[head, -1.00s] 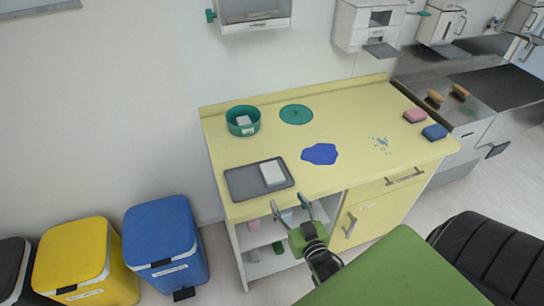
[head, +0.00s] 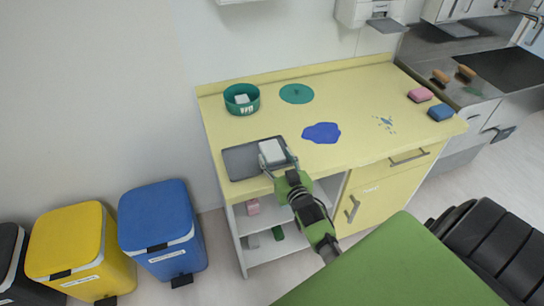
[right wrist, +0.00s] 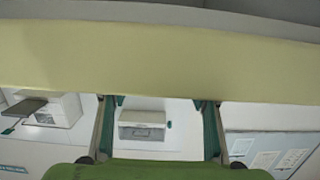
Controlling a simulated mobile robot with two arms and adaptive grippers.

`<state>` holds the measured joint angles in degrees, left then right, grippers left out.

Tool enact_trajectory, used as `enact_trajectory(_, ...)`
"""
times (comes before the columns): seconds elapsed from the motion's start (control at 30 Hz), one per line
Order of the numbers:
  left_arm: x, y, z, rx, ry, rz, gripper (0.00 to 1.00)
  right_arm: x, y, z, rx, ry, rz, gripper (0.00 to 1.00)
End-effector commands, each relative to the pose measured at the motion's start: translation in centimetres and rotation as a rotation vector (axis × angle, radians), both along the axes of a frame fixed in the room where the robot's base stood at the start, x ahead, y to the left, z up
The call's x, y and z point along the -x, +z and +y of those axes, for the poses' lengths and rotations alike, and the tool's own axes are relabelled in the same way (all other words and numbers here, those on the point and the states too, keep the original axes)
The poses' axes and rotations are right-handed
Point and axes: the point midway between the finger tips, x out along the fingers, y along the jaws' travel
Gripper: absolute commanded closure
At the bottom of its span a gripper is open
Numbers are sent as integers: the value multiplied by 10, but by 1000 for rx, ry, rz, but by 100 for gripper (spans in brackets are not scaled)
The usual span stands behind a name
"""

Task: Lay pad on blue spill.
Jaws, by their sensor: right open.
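The white pad (head: 271,151) lies on the right part of a grey tray (head: 240,162) at the near left of the yellow counter. The blue spill (head: 321,133) is an irregular patch on the counter to the right of the tray. My right gripper (head: 279,159) is open at the tray, with its fingers about the near part of the pad; I cannot tell whether they touch it. The right wrist view shows the two fingers (right wrist: 159,130) apart with no pad recognisable between them. My left gripper is not in view.
A green bowl (head: 242,108) holding a white item and a flat green disc (head: 296,93) stand at the back. Small splashes (head: 385,123), a pink sponge (head: 420,94) and a blue sponge (head: 440,112) are to the right. The counter (head: 345,95) is clear behind the spill.

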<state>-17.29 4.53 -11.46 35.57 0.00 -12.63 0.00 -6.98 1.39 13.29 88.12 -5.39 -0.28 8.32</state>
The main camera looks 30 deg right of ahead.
Motion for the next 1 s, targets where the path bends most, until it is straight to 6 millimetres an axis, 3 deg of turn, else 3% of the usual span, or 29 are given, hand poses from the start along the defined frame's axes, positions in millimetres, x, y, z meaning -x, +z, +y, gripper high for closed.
enact_trajectory(0.13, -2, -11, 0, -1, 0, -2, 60, -15, -3, -3, 0, 1, -2, 45)
enact_trajectory(0.4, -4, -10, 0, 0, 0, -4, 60, -16, -2, -4, 0, 0, 1, 45)
enact_trajectory(0.5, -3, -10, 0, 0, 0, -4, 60, -16, -2, -4, -1, 0, 0, 67)
enact_trajectory(1.0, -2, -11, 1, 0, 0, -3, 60, -16, 3, -4, 0, 0, -2, 69)
